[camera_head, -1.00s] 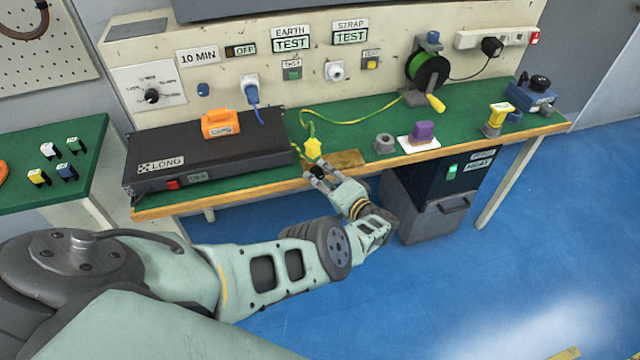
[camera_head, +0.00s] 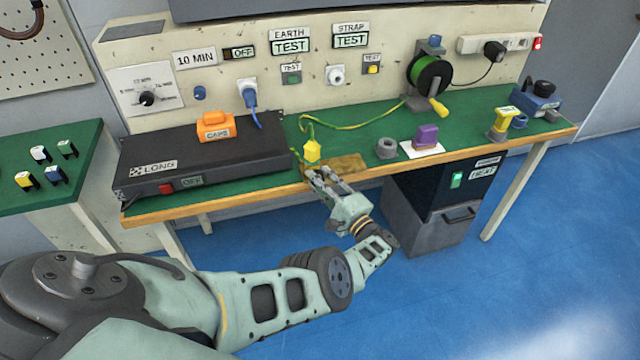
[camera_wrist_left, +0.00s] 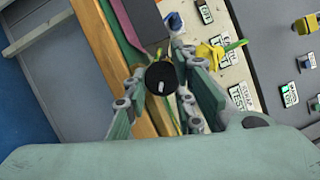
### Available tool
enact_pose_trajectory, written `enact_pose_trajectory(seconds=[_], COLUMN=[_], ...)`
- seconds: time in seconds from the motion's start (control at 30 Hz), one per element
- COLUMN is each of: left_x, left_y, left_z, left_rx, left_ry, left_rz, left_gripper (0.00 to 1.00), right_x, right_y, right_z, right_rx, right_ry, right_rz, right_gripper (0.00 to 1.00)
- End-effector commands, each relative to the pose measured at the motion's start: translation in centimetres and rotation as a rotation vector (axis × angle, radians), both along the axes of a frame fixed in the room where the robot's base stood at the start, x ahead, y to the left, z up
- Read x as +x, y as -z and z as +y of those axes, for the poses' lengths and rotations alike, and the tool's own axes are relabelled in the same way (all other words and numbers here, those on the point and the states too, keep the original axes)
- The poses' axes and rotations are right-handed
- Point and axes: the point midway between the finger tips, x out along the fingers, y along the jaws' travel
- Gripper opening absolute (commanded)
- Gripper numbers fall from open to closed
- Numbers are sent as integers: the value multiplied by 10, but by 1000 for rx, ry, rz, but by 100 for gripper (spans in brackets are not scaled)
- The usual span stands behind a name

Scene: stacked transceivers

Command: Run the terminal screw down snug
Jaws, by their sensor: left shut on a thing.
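The terminal screw (camera_wrist_left: 161,78) shows in the left wrist view as a round black knob with a white mark on its face. My left gripper (camera_head: 312,174) is at the bench's front edge, and in the wrist view its two fingers (camera_wrist_left: 160,85) are shut on the knob from both sides. The screw's shank and seat are hidden behind the knob. A yellow piece (camera_head: 312,151) on the green-yellow wire (camera_head: 350,126) stands just behind the fingertips; it also shows in the wrist view (camera_wrist_left: 208,53). My right gripper is in neither view.
A black LONG unit (camera_head: 205,165) with an orange CAPS block (camera_head: 215,126) is left of the gripper. A grey ring (camera_head: 387,147) and a purple block (camera_head: 427,137) are to the right. A dark HEAT box (camera_head: 440,190) stands below the bench.

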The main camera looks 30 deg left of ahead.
Motion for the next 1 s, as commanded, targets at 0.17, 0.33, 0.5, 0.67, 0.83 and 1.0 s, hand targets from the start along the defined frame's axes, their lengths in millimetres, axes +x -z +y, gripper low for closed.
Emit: enact_pose_trajectory(seconds=[0.17, 0.33, 0.5, 0.67, 0.83, 1.0], left_x=[-5, -5, -5, -5, -4, -3], left_y=[12, 12, 12, 11, 9, 6], left_z=[-5, -5, -5, -5, -4, -2], left_rx=[-11, -10, -11, -9, -4, 0], left_ry=[2, 1, 1, 1, 1, 0], left_rz=[27, 28, 27, 26, 22, 18], left_gripper=[0, 0, 27, 37, 37, 37], right_x=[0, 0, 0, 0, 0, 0], right_y=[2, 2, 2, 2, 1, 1], right_z=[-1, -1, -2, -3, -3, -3], right_rx=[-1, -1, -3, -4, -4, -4], right_ry=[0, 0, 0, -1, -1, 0], right_rz=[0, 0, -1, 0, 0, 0], right_gripper=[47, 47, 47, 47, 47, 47])
